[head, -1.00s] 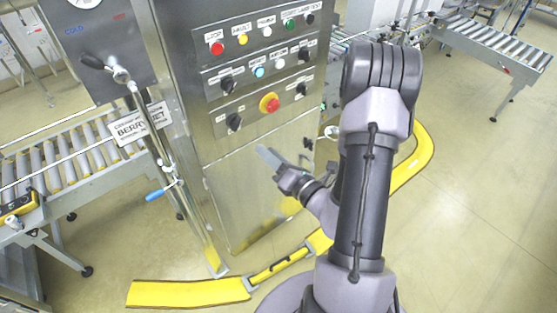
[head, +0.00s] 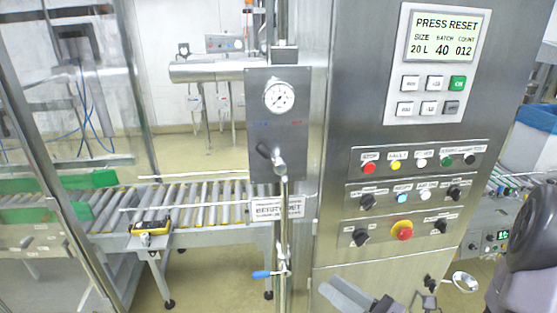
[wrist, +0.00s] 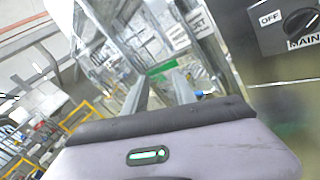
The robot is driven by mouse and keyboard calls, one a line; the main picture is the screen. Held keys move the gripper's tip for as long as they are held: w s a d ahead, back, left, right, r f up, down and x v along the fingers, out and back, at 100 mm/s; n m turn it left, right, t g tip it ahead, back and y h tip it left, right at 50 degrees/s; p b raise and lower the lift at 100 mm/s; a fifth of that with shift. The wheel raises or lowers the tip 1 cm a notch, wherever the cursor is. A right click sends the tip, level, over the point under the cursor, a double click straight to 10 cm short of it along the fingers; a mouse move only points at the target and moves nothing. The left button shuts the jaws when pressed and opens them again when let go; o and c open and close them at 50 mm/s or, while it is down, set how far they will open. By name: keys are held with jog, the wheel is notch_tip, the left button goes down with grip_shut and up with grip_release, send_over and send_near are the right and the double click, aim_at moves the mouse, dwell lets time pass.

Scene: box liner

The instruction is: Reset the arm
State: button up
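My gripper (head: 350,297) shows at the bottom of the head view, in front of the steel cabinet's lower door. In the wrist view its two fingers (wrist: 160,92) stand apart with nothing between them, so it is open and empty. Part of my arm (head: 535,250) shows at the right edge of the head view; much of it is out of frame.
The steel cabinet (head: 345,110) has a display (head: 444,36) reading PRESS RESET, several buttons and a red stop knob (head: 402,230). A blue-ended lever (head: 262,274) and a gauge (head: 279,96) stand left of it. A roller conveyor (head: 200,200) lies behind.

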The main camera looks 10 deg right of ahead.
jog(key=s+a+f+n+g+b, duration=0.3)
jog(key=s+a+n+g+b, duration=0.2)
jog(key=s+a+n+g, duration=0.85)
jog(key=s+d+f+n+t+h+b, duration=0.1)
jog(key=s+d+f+n+h+b, duration=0.2)
jog(key=n+h, duration=0.55)
jog(key=w+d+r+n+t, duration=0.1)
jog(key=n, duration=0.1)
jog(key=w+d+r+n+t+h+b, duration=0.1)
jog(key=n+t, duration=0.1)
jog(key=w+d+n+t+b, duration=0.1)
jog(key=d+n, duration=0.1)
jog(key=shift+r+t+h, duration=0.25)
jog(key=shift+r, duration=0.15)
